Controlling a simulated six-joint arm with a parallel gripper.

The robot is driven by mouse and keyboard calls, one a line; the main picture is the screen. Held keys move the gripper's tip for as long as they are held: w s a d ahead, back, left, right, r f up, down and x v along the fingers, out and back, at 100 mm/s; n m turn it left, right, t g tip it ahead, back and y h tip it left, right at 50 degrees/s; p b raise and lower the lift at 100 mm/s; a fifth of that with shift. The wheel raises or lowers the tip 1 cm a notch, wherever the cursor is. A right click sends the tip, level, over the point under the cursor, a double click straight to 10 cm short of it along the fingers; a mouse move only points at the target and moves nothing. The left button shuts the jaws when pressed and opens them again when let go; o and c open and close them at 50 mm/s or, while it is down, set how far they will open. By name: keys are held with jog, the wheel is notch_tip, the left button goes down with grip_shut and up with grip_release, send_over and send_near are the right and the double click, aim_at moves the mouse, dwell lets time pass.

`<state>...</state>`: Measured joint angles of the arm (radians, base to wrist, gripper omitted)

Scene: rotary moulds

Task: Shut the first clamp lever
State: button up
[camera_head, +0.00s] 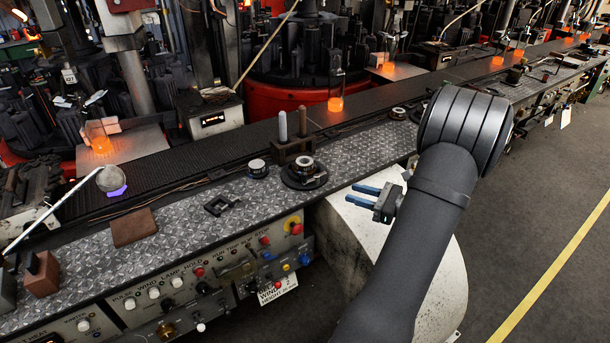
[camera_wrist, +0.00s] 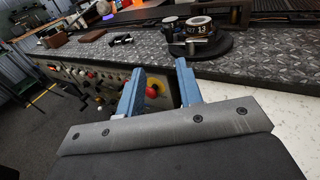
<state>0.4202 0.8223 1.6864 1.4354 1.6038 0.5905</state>
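A round metal mould (camera_head: 304,166) sits on a dark round base (camera_head: 303,183) on the checker-plate bench. In the wrist view the mould (camera_wrist: 199,27) carries white markings that seem to read 13, and its dark base (camera_wrist: 214,48) is at the upper right. I cannot make out a clamp lever clearly in either view, or tell its position. My gripper (camera_head: 354,194) is to the right of the base, off the bench's front edge. Its two blue fingers are apart with nothing between them, as the wrist view (camera_wrist: 160,67) also shows.
A holder with two upright rods (camera_head: 291,150) stands behind the mould. A small round part (camera_head: 257,168), a black square piece (camera_head: 221,205) and a brown block (camera_head: 133,227) lie to its left. A button panel (camera_head: 180,285) fronts the bench.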

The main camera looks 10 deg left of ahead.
jog(key=w+f, duration=0.1)
send_near(305, 182)
jog(key=shift+m+t+y, duration=0.3)
jog(key=x, duration=0.7)
jog(key=r+x, duration=0.1)
jog(key=x, duration=0.2)
jog(key=shift+w+a+r, duration=0.1)
jog(key=shift+w+a, duration=0.1)
jog(key=shift+w, duration=0.1)
jog(key=shift+c, duration=0.4)
grip_shut()
